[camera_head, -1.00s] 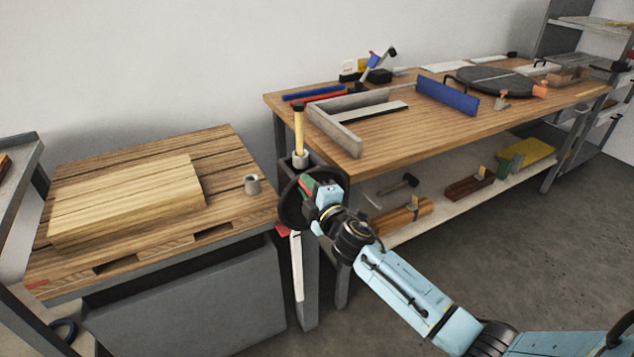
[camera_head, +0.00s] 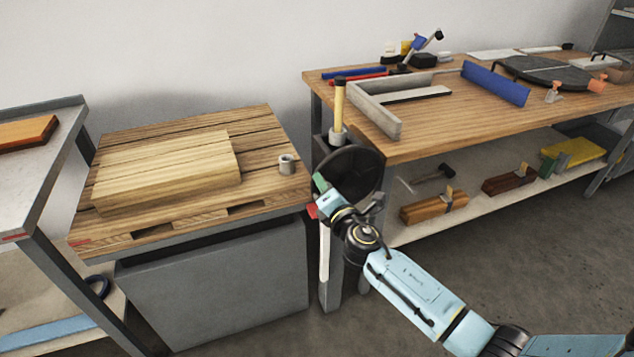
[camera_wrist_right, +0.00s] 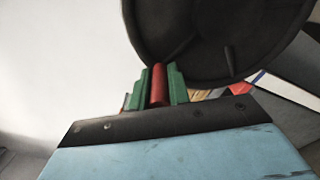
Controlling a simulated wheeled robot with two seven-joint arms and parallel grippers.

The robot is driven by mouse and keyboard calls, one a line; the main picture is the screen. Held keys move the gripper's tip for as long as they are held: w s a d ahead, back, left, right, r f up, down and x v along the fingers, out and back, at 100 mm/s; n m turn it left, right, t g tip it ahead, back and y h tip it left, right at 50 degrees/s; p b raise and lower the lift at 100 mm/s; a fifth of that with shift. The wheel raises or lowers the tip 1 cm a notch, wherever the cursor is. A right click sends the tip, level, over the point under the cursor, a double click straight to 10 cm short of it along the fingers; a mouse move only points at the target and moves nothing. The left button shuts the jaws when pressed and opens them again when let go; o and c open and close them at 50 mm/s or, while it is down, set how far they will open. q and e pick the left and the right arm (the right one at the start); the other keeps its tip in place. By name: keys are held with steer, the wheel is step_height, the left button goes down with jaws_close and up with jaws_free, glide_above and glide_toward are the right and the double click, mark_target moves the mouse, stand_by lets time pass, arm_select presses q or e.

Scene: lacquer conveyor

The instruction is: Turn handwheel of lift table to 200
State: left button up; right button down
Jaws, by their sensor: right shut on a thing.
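The black handwheel (camera_head: 352,170) is mounted on the grey post at the right side of the lift table (camera_head: 215,285). My right gripper (camera_head: 320,184) is at the wheel's left edge. In the right wrist view, the green fingers of my right gripper (camera_wrist_right: 160,86) are shut on the red handle (camera_wrist_right: 158,84) by the wheel's rim. The wheel (camera_wrist_right: 210,35) fills the top of that view. My left gripper is not in view.
A wooden board (camera_head: 170,170) and a small metal cylinder (camera_head: 286,164) are on the lift table's wooden top. A workbench (camera_head: 440,125) with tools stands close on the right. A grey rack (camera_head: 62,140) stands at the left. A yellow-handled tool (camera_head: 340,105) stands upright behind the wheel.

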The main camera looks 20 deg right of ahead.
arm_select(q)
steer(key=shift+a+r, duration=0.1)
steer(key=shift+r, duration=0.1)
arm_select(e)
steer(key=shift+a+f+n, duration=0.1)
steer(key=shift+f+n, duration=0.15)
steer(key=shift+n, duration=0.05)
steer(key=c, duration=1.3)
jaws_free()
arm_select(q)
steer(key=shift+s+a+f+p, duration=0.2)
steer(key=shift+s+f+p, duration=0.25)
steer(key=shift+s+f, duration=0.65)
arm_select(e)
steer(key=shift+s, duration=6.7)
